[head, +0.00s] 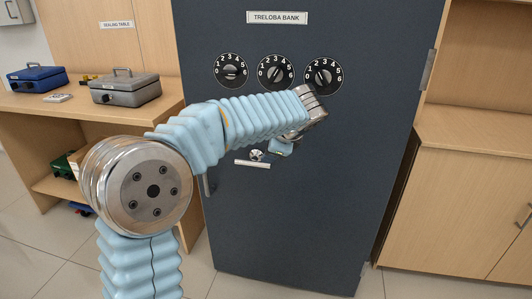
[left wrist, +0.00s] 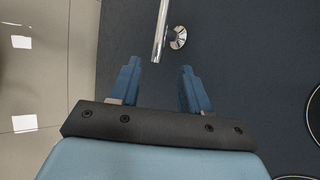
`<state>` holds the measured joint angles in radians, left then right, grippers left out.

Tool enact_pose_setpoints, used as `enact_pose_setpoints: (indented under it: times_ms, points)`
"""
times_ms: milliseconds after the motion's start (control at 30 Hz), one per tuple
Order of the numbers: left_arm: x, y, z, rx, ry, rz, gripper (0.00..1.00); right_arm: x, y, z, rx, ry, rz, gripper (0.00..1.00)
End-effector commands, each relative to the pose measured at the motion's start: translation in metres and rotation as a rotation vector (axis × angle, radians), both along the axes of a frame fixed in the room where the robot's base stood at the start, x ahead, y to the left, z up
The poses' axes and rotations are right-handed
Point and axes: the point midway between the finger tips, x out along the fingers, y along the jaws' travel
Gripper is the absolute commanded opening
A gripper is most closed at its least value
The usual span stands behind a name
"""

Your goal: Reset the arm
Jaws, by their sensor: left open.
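My left arm reaches across the dark safe door (head: 300,220) in the head view, bent at a large metal joint. In the left wrist view my left gripper (left wrist: 160,88) is open, its two blue fingers apart with nothing between them. A chrome bar handle (left wrist: 159,30) on the dark door lies just beyond the fingertips, in line with the gap, and appears clear of both fingers. In the head view the gripper itself is mostly hidden by my wrist. My right gripper is in neither view.
At left, a wooden table (head: 60,110) holds a blue cash box (head: 37,78) and a grey one (head: 125,90). A wooden cabinet (head: 460,195) stands at right.

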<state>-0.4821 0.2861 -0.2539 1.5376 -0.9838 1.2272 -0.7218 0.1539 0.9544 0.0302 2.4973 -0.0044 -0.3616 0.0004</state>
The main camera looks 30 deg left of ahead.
Motion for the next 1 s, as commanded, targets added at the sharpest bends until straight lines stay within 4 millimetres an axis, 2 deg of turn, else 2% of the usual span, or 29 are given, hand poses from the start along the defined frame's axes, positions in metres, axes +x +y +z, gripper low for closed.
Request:
enact_pose_setpoints:
  times_ms: [467, 567, 667, 767, 800, 867, 900, 967, 1000]
  points:
    - [0.0, 0.0, 0.001, -0.001, 0.0, 0.001, 0.46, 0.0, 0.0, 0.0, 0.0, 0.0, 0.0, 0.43]
    - [0.002, -0.005, -0.012, -0.017, 0.009, -0.005, 0.46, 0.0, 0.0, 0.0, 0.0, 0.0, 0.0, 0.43]
    - [0.007, -0.02, -0.053, -0.081, 0.037, -0.02, 0.46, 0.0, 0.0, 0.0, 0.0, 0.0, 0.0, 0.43]
    - [0.008, -0.046, -0.124, -0.208, 0.083, -0.022, 0.46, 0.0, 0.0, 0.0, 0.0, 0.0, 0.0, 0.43]
    - [0.004, -0.058, -0.157, -0.274, 0.104, -0.012, 0.46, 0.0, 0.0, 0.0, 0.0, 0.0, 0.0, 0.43]
    - [-0.006, -0.077, -0.207, -0.382, 0.136, 0.02, 0.46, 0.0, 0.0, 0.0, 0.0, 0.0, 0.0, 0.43]
    - [-0.017, -0.089, -0.239, -0.457, 0.159, 0.055, 0.46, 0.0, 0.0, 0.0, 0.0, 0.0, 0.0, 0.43]
    - [-0.036, -0.107, -0.286, -0.573, 0.189, 0.125, 0.46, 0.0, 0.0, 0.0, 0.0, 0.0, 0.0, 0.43]
    - [-0.053, -0.119, -0.316, -0.652, 0.209, 0.187, 0.46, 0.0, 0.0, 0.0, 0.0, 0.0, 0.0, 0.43]
